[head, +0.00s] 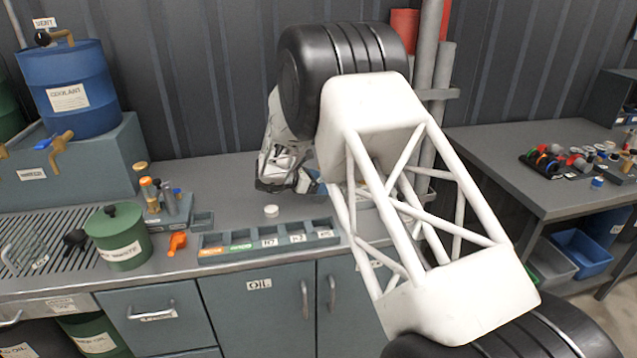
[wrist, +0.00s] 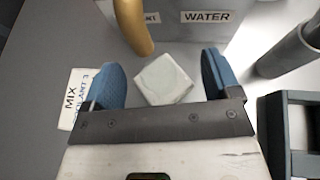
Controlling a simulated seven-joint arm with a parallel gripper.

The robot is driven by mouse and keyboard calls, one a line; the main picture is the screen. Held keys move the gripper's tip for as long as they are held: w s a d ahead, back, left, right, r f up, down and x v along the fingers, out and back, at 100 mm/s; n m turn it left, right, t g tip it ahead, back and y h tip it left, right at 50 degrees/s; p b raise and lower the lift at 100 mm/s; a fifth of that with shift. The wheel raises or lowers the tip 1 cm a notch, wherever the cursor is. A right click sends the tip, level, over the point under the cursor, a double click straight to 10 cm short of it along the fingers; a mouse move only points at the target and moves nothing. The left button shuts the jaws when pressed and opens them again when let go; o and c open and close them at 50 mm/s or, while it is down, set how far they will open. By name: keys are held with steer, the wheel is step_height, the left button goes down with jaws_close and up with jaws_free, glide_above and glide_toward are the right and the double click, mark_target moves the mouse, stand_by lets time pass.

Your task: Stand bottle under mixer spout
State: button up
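In the wrist view my gripper (wrist: 165,82) has its two blue fingers spread apart. A small off-white block-like thing (wrist: 165,78) lies between them, with a narrow gap at each side. It may be the bottle seen from above, but I cannot tell. A brass-coloured spout (wrist: 133,24) comes down at the top of the wrist view, in front of a grey housing (wrist: 222,32) labelled WATER. In the head view my gripper (head: 306,186) is low over the back of the counter, mostly hidden by my arm.
A card (wrist: 75,98) reading MIX COOLANT lies left of the fingers. A grey tube (wrist: 288,52) and dark rack (wrist: 292,130) are at right. In the head view, a small white disc (head: 271,211), labelled tray (head: 270,241), green can (head: 118,238) and blue coolant drum (head: 70,90) occupy the counter area.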

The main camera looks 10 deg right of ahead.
steer(key=shift+o, duration=0.5)
steer(key=shift+a+r, duration=0.1)
steer(key=shift+r, duration=0.05)
steer(key=v, duration=1.1)
steer(key=shift+a+r, duration=0.15)
steer(key=shift+a, duration=0.2)
steer(key=shift+s, duration=0.15)
